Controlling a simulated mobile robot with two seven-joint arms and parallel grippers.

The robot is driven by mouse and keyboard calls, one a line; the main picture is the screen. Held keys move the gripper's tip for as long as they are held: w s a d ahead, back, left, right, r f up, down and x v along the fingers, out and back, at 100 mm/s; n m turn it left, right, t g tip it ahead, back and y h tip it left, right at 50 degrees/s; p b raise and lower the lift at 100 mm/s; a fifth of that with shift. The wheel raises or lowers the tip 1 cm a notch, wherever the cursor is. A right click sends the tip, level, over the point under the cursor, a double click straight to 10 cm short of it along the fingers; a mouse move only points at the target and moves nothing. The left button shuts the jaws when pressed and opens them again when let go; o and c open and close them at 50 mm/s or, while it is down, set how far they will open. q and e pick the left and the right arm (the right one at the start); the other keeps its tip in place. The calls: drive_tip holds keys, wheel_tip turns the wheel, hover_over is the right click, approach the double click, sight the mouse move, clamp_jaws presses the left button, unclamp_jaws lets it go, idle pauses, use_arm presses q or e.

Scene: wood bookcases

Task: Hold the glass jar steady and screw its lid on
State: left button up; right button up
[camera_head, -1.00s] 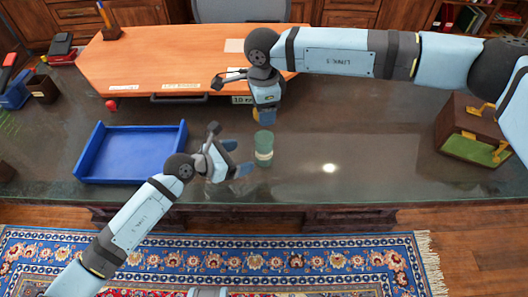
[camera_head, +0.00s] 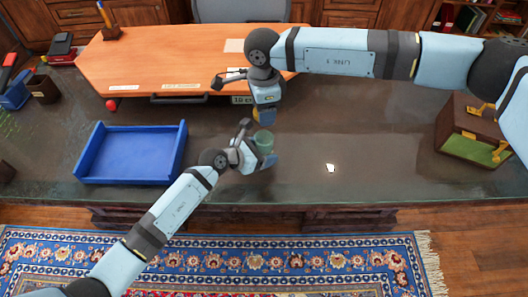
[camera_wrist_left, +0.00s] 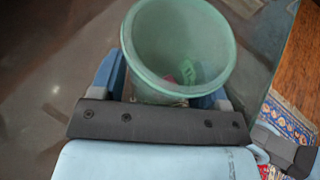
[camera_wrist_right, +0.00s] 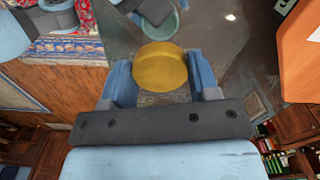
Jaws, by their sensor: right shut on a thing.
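The pale green glass jar (camera_head: 264,142) stands upright and open-topped on the dark desk. In the left wrist view the jar (camera_wrist_left: 182,40) shows small pink and green things inside. My left gripper (camera_head: 262,152) is open, with its fingers on either side of the jar; the jar's wall hides part of them. My right gripper (camera_head: 265,113) is above the jar, shut on the round gold lid (camera_wrist_right: 160,66). The lid lies between its blue fingers, apart from the jar. Whether lid and jar are exactly lined up is hard to tell.
A blue tray (camera_head: 130,153) lies on the desk to the left. An orange wooden board (camera_head: 180,58) is behind the grippers. A brown box with green inside (camera_head: 472,132) stands at the right. The desk right of the jar is clear; its front edge is near.

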use_arm(q)
drive_tip(key=c, duration=1)
use_arm(e)
drive_tip(key=shift+f, duration=2.55)
drive_tip(key=shift+f, duration=0.85)
drive_tip(key=shift+f, duration=0.5)
use_arm(q)
clamp_jaws()
use_arm(e)
drive_tip(key=o, duration=0.5)
drive_tip(key=shift+f, duration=0.1)
drive_tip(key=o, duration=0.4)
